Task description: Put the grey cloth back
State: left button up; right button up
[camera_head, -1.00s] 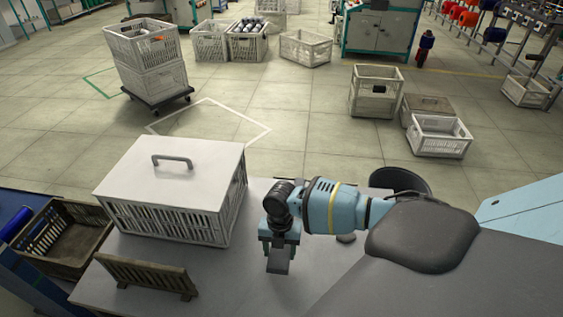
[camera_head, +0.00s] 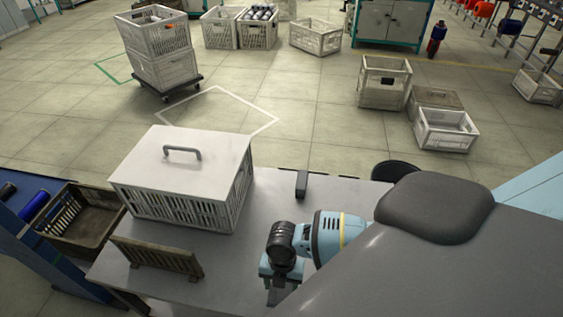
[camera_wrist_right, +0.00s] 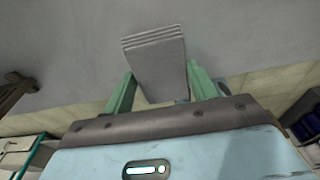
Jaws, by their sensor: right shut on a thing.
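My right gripper (camera_head: 279,283) is above the near part of the grey table (camera_head: 235,275), with its fingers pointing down. It is shut on the grey cloth (camera_wrist_right: 155,62), a folded, layered pad between the green fingers in the right wrist view. In the head view only a small bit of the cloth shows below the fingers. I cannot tell whether the cloth touches the table. My left gripper is not in view.
A white lidded crate (camera_head: 180,185) stands on the table, left of my gripper. A slatted brown rack (camera_head: 157,257) stands in front of it. A small dark block (camera_head: 302,184) stands toward the far edge. A brown crate (camera_head: 82,222) is left of the table. The tabletop between rack and gripper is clear.

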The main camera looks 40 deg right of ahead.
notch_tip(320, 180, down, 3)
jog(key=shift+a+f+b, duration=0.1)
jog(key=shift+f+b, duration=0.1)
jog(key=shift+b, duration=0.1)
jog(key=shift+f, duration=0.1)
jog(key=o, duration=0.9)
